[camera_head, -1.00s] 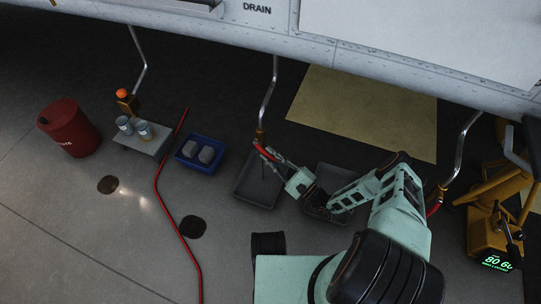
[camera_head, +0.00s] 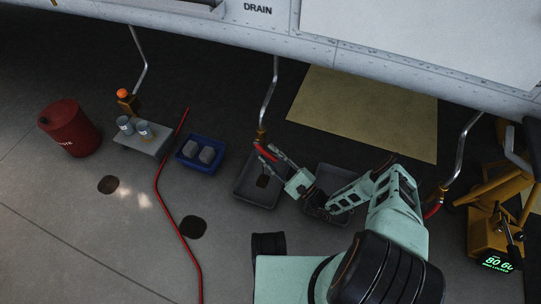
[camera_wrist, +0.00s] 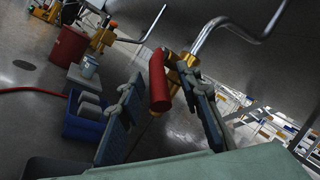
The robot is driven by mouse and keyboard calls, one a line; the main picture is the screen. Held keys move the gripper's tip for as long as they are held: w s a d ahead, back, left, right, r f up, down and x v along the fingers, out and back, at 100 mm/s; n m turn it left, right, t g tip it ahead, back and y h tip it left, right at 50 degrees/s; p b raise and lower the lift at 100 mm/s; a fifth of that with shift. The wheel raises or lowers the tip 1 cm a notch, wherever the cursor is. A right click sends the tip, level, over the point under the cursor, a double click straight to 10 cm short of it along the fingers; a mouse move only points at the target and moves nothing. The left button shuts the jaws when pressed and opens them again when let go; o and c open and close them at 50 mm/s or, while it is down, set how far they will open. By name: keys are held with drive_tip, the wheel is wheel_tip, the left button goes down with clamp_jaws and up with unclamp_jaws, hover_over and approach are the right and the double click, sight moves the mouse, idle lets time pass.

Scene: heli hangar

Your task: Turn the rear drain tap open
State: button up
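The middle drain pipe (camera_head: 268,85) comes down from the aircraft to a brass tap (camera_head: 261,134) with a red handle (camera_head: 264,152). In the wrist view the red handle (camera_wrist: 158,82) stands out from the brass tap body (camera_wrist: 180,66). My gripper (camera_head: 273,161) is at this handle. In the wrist view its two fingers (camera_wrist: 163,92) are apart, one on each side of the handle; firm contact cannot be told. A grey tray (camera_head: 245,193) lies below, with a brown patch (camera_head: 262,181) in it. A thin brown line hangs below the tap in the wrist view.
Another pipe with a red-handled tap (camera_head: 434,209) is at right, beside a yellow jack (camera_head: 487,225). A second tray (camera_head: 325,212) lies under my arm. A blue bin (camera_head: 199,163), grey stand (camera_head: 137,145), red drum (camera_head: 70,130) and red hose (camera_head: 160,195) are at left.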

drive_tip(key=shift+s, duration=0.1)
drive_tip(key=v, duration=0.5)
drive_tip(key=shift+s+d+f, duration=0.1)
drive_tip(key=shift+s+f, duration=0.1)
drive_tip(key=shift+s, duration=0.05)
drive_tip(key=shift+v, duration=0.9)
drive_tip(key=shift+w+d+r, duration=0.1)
drive_tip(key=shift+r, duration=0.05)
